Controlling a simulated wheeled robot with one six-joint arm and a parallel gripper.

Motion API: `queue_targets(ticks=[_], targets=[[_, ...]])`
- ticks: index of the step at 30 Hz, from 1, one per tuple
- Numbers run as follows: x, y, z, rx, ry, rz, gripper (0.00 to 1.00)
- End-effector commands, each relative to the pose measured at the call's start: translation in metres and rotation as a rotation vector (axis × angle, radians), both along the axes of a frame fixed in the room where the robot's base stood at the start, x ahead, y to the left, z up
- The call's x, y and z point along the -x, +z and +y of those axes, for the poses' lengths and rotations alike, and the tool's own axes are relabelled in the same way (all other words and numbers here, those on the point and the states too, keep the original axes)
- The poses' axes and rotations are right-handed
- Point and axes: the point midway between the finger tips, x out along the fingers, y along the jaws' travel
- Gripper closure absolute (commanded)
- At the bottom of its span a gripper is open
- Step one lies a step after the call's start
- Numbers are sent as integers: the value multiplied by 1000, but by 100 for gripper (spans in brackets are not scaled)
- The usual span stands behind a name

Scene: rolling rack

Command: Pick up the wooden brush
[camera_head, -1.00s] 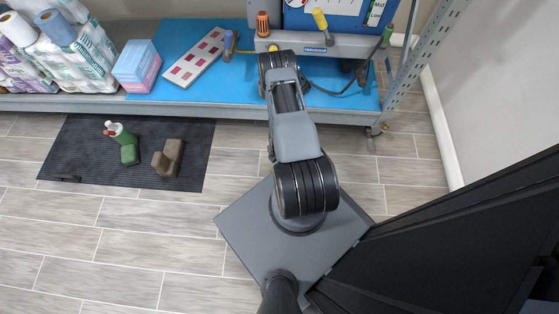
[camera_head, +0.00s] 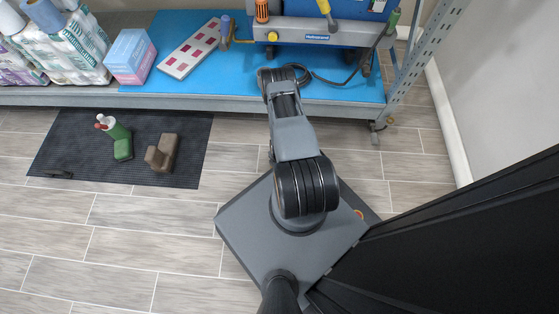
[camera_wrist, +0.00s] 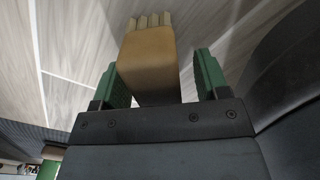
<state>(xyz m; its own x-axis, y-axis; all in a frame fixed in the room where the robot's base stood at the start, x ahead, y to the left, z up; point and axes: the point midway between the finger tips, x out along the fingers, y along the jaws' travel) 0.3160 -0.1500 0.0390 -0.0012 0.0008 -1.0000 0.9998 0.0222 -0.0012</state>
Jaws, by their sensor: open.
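In the wrist view, a brown, wood-coloured block (camera_wrist: 148,68) with a paler, ridged, bristle-like end (camera_wrist: 150,20) appears to be the wooden brush. It shows between the two green fingers of my gripper (camera_wrist: 157,62). My gripper is open. A gap shows between the brush and the right finger; the left finger is close to its left edge, and I cannot tell whether they touch. The brush's near end is hidden behind the gripper body. In the head view my arm hides the gripper, and I cannot make out the brush there.
The low blue shelf (camera_head: 185,80) runs along the back, with a grey upright (camera_head: 405,75) at right. Floor left of my base is clear.

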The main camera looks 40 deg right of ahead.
Motion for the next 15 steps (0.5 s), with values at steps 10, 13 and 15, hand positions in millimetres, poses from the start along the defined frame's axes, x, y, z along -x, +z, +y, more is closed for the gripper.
queue_targets(ticks=[10, 13, 15], targets=[[0, -9, 0, 1, 0, -1, 36], [0, -9, 0, 1, 0, -1, 45], [0, -9, 0, 1, 0, -1, 52]])
